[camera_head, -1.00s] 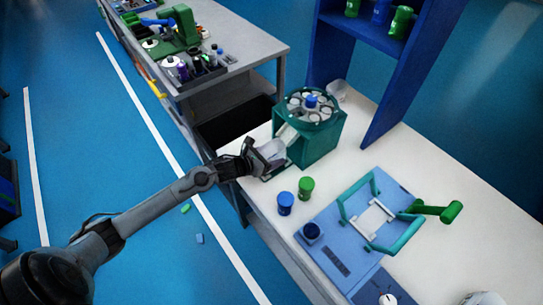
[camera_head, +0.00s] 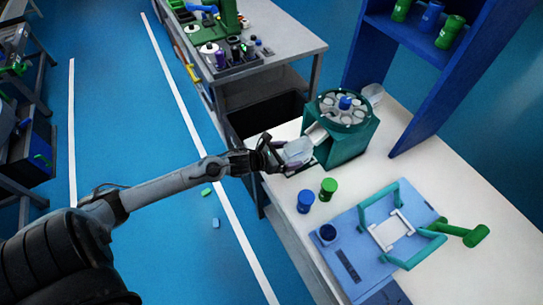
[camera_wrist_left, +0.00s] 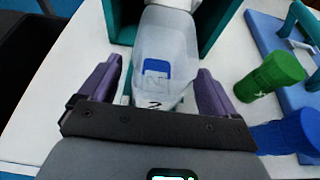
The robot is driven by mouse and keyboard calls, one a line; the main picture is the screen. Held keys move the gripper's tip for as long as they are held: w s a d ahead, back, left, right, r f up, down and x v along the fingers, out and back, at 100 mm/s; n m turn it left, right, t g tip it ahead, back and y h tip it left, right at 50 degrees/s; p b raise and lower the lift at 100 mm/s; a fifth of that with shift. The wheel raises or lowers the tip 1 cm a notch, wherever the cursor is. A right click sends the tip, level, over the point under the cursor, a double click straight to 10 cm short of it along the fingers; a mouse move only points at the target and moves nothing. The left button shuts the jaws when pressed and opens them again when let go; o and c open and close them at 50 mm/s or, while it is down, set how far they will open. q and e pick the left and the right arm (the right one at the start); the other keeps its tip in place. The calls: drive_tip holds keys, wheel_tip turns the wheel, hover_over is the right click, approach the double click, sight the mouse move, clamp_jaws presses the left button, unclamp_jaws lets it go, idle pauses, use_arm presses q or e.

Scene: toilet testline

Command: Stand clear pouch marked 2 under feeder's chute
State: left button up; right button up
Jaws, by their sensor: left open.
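The clear pouch (camera_head: 297,152) stands on the white table at the front of the green feeder (camera_head: 348,142), below its pale chute (camera_head: 317,133). In the left wrist view the pouch (camera_wrist_left: 168,50) bears a black 2 near its close edge, and a blue patch shows through it. My left gripper (camera_head: 275,154) is at the pouch. Its purple fingers (camera_wrist_left: 160,72) are open, one on each side of the pouch, with small gaps between. The pouch's base and the chute's mouth are partly hidden. My right gripper is not in view.
A blue cup (camera_head: 305,201) and a green cup (camera_head: 328,188) stand just right of the gripper. A blue fixture (camera_head: 352,263) with teal handles lies beyond them. A dark bin (camera_head: 262,118) is behind the arm. A blue shelf (camera_head: 412,85) rises at the back right.

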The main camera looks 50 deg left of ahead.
use_arm(q)
drive_tip(key=p+v, duration=0.1)
drive_tip(key=v, duration=0.6)
drive_tip(key=shift+s+r, duration=0.1)
drive_tip(key=shift+s, duration=0.25)
drive_tip(key=shift+s+d+n, duration=0.15)
drive_tip(key=shift+s+n, duration=0.1)
drive_tip(key=shift+n, duration=0.45)
drive_tip(key=s+d+f+n+g+y, duration=0.1)
drive_tip(key=s+d+n+g, duration=0.3)
drive_tip(key=n, duration=1.3)
drive_tip(key=s+d+f+n+g+y, duration=0.1)
drive_tip(key=s+d+n+g, duration=0.4)
drive_tip(key=s+d+n, duration=0.7)
drive_tip(key=s+n, duration=0.3)
drive_tip(key=n, duration=0.3)
drive_tip(key=shift+f+g+y, duration=0.3)
drive_tip(key=shift+d+r, duration=0.1)
